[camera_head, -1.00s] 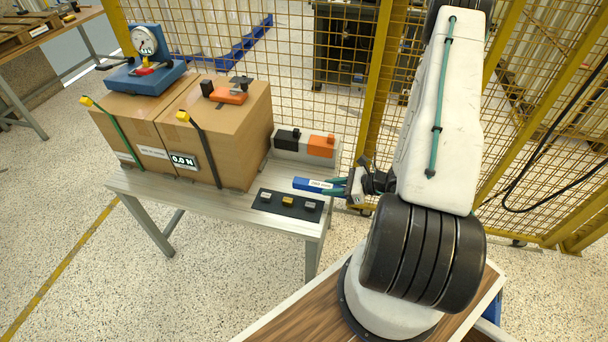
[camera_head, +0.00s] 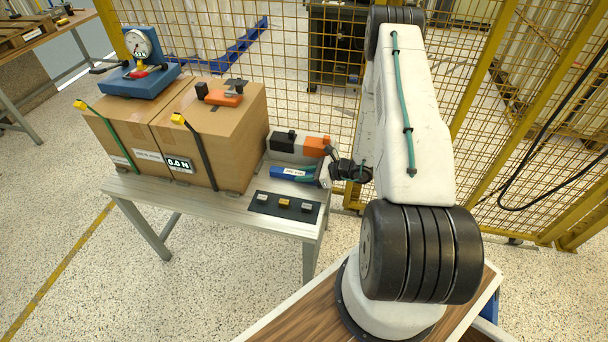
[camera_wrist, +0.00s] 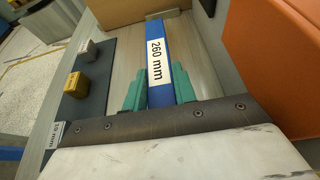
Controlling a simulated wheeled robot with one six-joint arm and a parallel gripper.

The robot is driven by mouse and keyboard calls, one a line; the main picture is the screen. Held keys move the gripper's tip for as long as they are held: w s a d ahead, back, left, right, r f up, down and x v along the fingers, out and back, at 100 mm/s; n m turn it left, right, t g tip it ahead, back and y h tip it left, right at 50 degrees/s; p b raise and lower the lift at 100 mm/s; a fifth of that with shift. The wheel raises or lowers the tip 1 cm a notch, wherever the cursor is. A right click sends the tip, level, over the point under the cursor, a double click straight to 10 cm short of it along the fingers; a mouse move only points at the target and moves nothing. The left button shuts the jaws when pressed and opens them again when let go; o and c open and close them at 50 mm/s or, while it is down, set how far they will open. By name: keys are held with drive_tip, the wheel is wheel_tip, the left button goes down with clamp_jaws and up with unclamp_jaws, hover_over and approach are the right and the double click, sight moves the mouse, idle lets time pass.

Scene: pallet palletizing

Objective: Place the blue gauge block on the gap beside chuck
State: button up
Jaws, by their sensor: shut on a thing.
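The blue gauge block (camera_head: 289,173) is a long bar with a white label, which reads "260 mm" in the wrist view (camera_wrist: 160,37). My gripper (camera_head: 314,175) is shut on its near end, with the green fingers (camera_wrist: 157,92) on either side. The block points left, towards the cardboard boxes, in front of a grey unit with black and orange parts. I cannot tell whether it touches the table (camera_head: 228,212). No part is marked as the chuck. The gap cannot be picked out with certainty.
Two strapped cardboard boxes (camera_head: 222,150) stand left of the block, with a 0.0 N display (camera_head: 180,164) on the front. The grey unit (camera_head: 295,158) with its orange part (camera_head: 316,147) is close behind. A dark mat (camera_head: 272,212) with three small blocks lies in front. Yellow mesh fencing stands behind.

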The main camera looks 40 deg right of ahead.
drive_tip(key=o, duration=1)
drive_tip(key=shift+o, duration=0.2)
